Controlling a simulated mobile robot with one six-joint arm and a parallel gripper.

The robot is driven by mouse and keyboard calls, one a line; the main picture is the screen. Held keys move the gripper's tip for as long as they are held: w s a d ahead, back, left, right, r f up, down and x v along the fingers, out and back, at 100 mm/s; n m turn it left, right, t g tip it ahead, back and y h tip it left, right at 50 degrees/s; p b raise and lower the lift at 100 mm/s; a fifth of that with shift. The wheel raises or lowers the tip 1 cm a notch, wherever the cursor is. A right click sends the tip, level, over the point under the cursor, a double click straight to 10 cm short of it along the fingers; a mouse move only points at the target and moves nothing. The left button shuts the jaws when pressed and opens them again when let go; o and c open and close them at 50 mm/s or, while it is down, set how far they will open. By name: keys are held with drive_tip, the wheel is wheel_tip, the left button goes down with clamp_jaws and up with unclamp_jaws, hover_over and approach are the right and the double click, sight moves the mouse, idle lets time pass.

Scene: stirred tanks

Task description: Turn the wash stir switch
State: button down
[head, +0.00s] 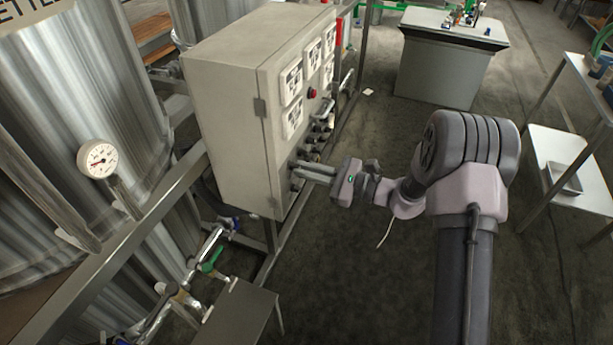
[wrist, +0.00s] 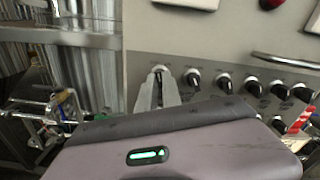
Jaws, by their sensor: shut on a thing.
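The grey control cabinet (head: 228,110) stands left of my arm, with a row of black rotary switches on its front. In the wrist view, my gripper (wrist: 159,80) is shut on the leftmost switch of the upper row (wrist: 160,69). Its fingers hide most of that knob, so its pointer direction cannot be told. In the head view, my gripper (head: 300,170) reaches the cabinet's lower front from the right. The switch labels are too small to read, so I cannot tell which one is the wash stir switch.
More black switches (wrist: 193,77) sit right of the held one, with another row below. A metal handle (wrist: 286,61) and a red button (head: 312,93) are above. Pipes with a green valve handle (head: 211,259) lie low at the left. Floor right of the cabinet is open.

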drive_tip(key=shift+f+n+b, duration=0.1)
drive_tip(key=shift+n+b, duration=0.7)
drive_tip(key=shift+n, duration=0.2)
drive_tip(key=c, duration=1.5)
unclamp_jaws()
drive_tip(key=shift+d, duration=0.15)
drive_tip(key=p+v, duration=0.3)
drive_tip(key=v, duration=1.4)
drive_tip(key=shift+s+d+p, duration=0.1)
drive_tip(key=shift+p, duration=0.3)
